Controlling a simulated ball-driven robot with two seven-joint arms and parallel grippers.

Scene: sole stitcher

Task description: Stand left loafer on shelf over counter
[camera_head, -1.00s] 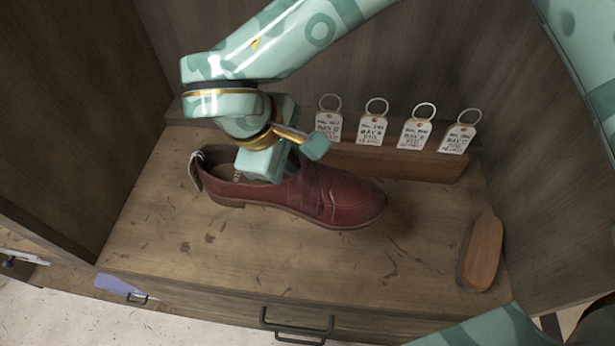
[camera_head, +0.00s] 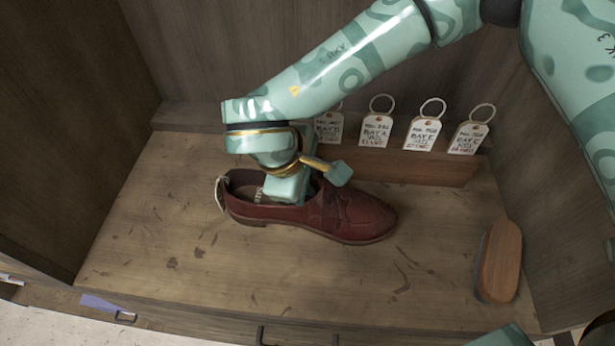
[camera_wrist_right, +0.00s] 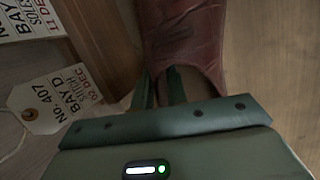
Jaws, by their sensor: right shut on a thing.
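The dark red leather loafer (camera_head: 340,214) is in the middle of the head view, sole down, toe to the right and heel to the left. A pale tag string loops at its heel. My right gripper (camera_head: 290,194) reaches down into its opening and is shut on the shoe's upper. The wrist view shows the two fingers (camera_wrist_right: 160,88) at the edge of the red upper (camera_wrist_right: 185,40). The wooden surface (camera_head: 190,265) lies directly under the shoe; I cannot tell whether the sole touches it.
Several paper tags with rings (camera_head: 422,132) stand along a low wooden strip (camera_head: 430,170) behind the shoe. A wooden brush (camera_head: 500,262) lies at the right. Dark panels (camera_head: 60,110) enclose the left and back. The front left of the surface is clear.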

